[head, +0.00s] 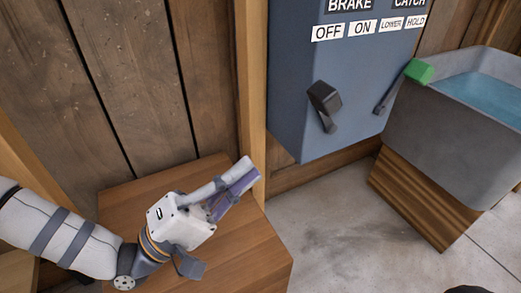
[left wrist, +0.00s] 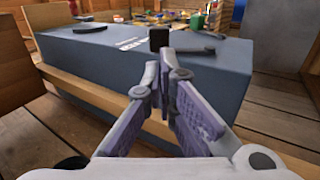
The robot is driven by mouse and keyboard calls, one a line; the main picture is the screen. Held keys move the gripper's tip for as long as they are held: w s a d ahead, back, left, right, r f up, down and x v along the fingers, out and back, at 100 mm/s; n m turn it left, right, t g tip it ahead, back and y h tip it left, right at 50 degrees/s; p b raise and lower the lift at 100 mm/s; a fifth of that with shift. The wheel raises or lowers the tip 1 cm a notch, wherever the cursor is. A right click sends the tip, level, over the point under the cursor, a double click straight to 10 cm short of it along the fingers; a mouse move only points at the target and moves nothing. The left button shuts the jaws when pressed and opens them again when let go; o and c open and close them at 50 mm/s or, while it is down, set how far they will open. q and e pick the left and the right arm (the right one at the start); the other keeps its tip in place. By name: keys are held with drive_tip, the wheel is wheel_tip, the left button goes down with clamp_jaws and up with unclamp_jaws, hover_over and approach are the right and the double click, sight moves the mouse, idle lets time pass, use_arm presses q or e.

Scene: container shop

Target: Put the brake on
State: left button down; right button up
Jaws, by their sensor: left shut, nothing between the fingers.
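The brake lever (head: 322,100) is dark with a black block handle and sits low on a blue-grey box (head: 290,120). It leans up and left from its pivot, under the OFF label (head: 327,32); the ON label (head: 362,28) is to its right. My left gripper (head: 250,170) is shut and empty, left of and below the lever, apart from it. In the left wrist view the black handle (left wrist: 159,39) shows just beyond the closed fingertips (left wrist: 172,62). My right gripper is not in view.
The catch lever with a green handle (head: 418,71) leans right beside the brake lever. A grey water tub (head: 440,130) stands on a wooden block at the right. A wooden post (head: 250,80) borders the box. A wooden surface (head: 240,250) lies below my left arm.

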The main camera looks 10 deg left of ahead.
use_arm(q)
drive_tip(key=b, duration=0.1)
approach(328, 89)
drive_tip(key=w+d, duration=0.3)
drive_tip(key=d, duration=0.1)
drive_tip(key=shift+w+r, duration=0.1)
drive_tip(key=shift+r, duration=0.25)
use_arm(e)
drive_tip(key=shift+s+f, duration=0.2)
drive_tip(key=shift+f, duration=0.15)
